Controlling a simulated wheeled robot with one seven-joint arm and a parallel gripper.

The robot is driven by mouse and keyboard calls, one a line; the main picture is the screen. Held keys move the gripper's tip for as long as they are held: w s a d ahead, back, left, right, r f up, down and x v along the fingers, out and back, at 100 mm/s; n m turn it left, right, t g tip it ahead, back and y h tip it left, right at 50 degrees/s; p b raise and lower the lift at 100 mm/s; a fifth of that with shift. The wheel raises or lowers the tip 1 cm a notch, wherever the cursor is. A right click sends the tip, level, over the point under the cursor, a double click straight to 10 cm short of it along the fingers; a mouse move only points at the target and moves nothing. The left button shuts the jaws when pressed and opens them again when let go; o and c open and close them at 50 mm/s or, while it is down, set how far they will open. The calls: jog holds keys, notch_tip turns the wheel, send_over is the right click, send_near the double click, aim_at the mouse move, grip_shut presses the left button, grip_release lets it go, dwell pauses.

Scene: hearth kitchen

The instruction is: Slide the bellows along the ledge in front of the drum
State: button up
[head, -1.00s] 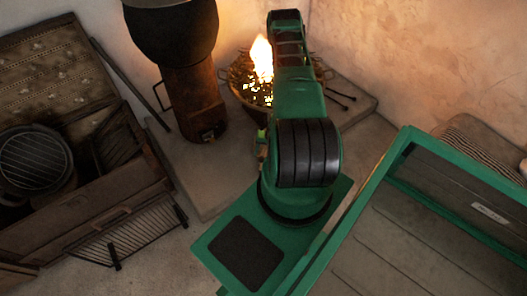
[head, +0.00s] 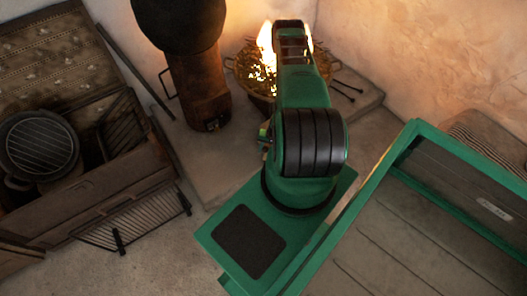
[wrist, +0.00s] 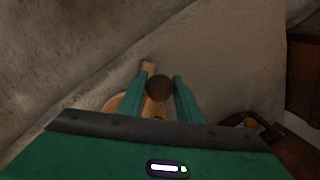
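The drum (head: 198,92) is a rusty brown cylinder standing on the pale stone ledge (head: 205,172), with a dark round pot on top. I cannot make out the bellows in the head view. In the wrist view, a tan wooden piece (wrist: 148,66), perhaps part of the bellows, shows by the left fingertip and behind the fingers. My gripper (wrist: 160,82) has its two teal fingers apart, with a dark brown round thing (wrist: 159,89) between them. Whether they grip it is unclear.
A fire burns in a basket (head: 257,86) on the ledge behind my arm. An open wooden chest (head: 95,205) with a round grill (head: 42,147) lies at left, a black rack (head: 135,220) before it. Thin irons (head: 348,88) lie right of the fire. A striped cushion (head: 490,140) lies at right.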

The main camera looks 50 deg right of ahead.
grip_shut()
dwell(1.1)
